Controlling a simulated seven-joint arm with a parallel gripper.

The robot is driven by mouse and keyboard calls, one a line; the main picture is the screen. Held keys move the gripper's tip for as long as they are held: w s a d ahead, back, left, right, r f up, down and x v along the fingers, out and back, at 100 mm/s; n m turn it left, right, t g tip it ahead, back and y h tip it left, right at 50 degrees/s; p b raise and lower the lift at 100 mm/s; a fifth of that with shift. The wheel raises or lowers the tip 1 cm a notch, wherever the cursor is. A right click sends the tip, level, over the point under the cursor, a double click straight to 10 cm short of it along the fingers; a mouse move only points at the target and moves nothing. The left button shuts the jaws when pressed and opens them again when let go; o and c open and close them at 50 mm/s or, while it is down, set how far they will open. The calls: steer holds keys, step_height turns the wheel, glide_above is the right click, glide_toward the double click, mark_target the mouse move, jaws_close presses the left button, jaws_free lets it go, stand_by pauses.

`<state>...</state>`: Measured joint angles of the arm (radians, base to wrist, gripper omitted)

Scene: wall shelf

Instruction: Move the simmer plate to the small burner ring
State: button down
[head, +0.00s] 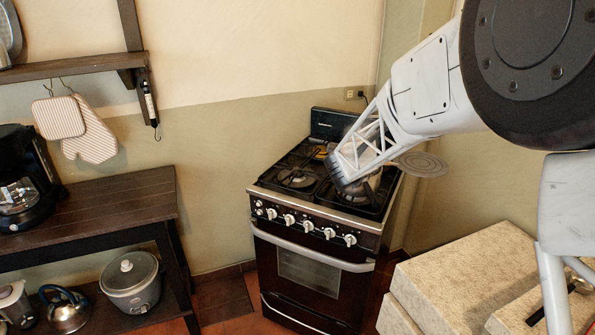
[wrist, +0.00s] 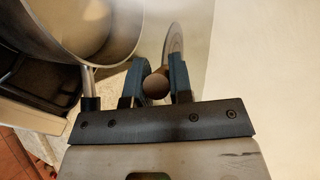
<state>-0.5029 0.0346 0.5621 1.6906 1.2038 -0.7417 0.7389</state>
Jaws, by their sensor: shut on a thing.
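The simmer plate (head: 423,164) is a thin grey disc with ring marks, held in the air beyond the stove's right edge in the head view. In the wrist view the plate (wrist: 174,40) shows nearly edge-on. My gripper (wrist: 157,64) is shut on its handle, whose round brown end (wrist: 156,85) shows between the blue fingers. The fingers are hidden behind my arm in the head view. The black stove (head: 315,208) has a front-left burner (head: 297,177) and a back-left burner (head: 321,152) in view. My arm covers part of the right side, so I cannot tell which ring is smallest.
A large metal pan (wrist: 110,45) is close to the left finger in the wrist view; the head view does not clearly show it. A pale stone-topped block (head: 465,265) stands right of the stove. A dark wooden table (head: 105,210) stands left.

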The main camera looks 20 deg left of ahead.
steer(key=s+a+n+y, duration=0.2)
steer(key=s+a, duration=0.1)
steer(key=a, duration=1.6)
steer(key=s+a+n+y, duration=0.2)
steer(key=s+a+y, duration=0.1)
steer(key=a, duration=1.6)
steer(key=shift+s+a+r, duration=0.2)
steer(key=shift+s+r, duration=0.1)
steer(key=shift+s, duration=0.15)
steer(key=shift+f, duration=2.5)
steer(key=shift+f, duration=3.1)
steer(key=c, duration=1)
jaws_free()
